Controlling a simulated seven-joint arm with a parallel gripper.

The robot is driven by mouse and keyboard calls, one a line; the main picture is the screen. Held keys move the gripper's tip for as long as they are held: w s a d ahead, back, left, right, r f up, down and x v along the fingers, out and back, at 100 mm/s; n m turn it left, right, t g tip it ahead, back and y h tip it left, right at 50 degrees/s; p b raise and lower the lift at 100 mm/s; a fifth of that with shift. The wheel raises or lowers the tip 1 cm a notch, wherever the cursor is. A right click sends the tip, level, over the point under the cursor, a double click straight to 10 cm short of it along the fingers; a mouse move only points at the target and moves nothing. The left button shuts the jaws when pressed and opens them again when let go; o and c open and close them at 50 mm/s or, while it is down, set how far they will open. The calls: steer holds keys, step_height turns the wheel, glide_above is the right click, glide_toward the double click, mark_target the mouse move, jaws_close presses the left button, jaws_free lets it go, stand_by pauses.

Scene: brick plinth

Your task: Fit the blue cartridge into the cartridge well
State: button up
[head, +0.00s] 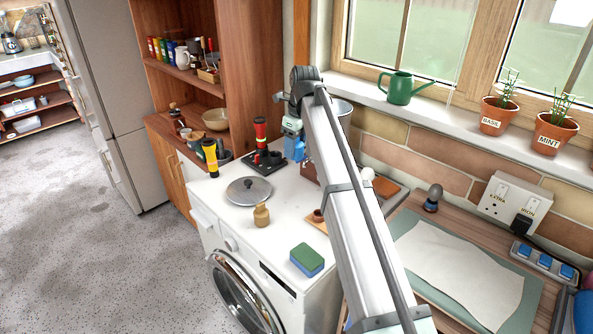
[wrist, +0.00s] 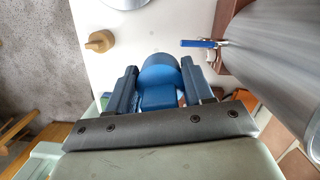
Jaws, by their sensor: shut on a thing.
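The blue cartridge (wrist: 162,80) is between the two fingers of my gripper (wrist: 160,76) in the wrist view, and both fingers press its sides. In the head view the blue cartridge (head: 294,148) is seen just under my gripper (head: 293,134), above the back of the white worktop. A black base (head: 274,159) with a red and black torch-like thing standing on it is just left of the cartridge. I cannot tell for certain which thing is the cartridge well; my arm hides part of that area.
A large grey cylinder (wrist: 275,75) is close at right in the wrist view.

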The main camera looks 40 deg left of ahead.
steer(key=w+a+r+m, duration=0.1)
steer(key=w+a+r, duration=0.2)
steer(key=w+r, duration=1.5)
step_height(320, 180, down, 6)
steer(key=shift+s+d, duration=0.15)
steer(key=shift+d, duration=0.05)
steer(key=shift+f, duration=4.2)
stand_by(1.5)
